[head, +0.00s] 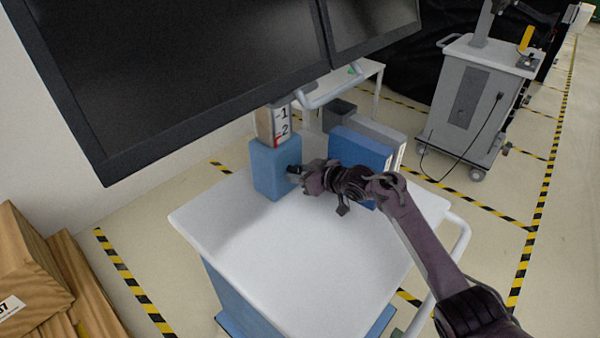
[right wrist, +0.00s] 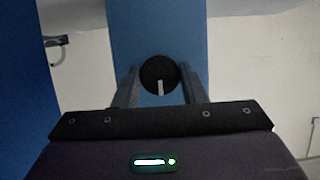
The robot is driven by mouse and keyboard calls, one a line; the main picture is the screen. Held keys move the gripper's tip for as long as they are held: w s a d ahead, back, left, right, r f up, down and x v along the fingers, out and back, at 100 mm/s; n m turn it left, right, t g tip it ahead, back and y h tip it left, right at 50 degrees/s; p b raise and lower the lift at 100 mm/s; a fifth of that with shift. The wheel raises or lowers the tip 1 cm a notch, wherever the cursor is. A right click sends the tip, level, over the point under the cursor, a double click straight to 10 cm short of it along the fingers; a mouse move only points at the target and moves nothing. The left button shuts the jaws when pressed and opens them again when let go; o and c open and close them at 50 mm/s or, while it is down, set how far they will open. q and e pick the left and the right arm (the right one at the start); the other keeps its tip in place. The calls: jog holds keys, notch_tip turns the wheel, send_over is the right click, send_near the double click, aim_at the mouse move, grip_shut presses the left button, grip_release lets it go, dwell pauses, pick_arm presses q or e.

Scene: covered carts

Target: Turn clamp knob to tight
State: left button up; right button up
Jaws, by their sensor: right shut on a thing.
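The clamp knob (right wrist: 158,72) is a round black knob on the front of a blue upright block (head: 268,172). A white pointer line on it points down in the right wrist view. In the head view the knob is mostly hidden by my gripper. My right gripper (head: 297,172) reaches in from the right, with its fingers (right wrist: 159,88) on either side of the knob, shut on it. A post marked 1 and 2 with a red mark (head: 281,126) rises from the block. My left gripper is not in view.
The block stands on a white cart top (head: 300,250), whose front is clear. Another blue box (head: 362,150) stands just right of the block, behind my arm. Large dark monitors (head: 190,60) hang above. A grey cart (head: 475,95) stands at back right, wooden boxes (head: 35,270) at left.

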dwell(0.4)
jog(key=o, duration=1)
jog(key=shift+b+v, duration=0.75)
jog(key=shift+v, duration=3.15)
jog(key=shift+f, duration=0.15)
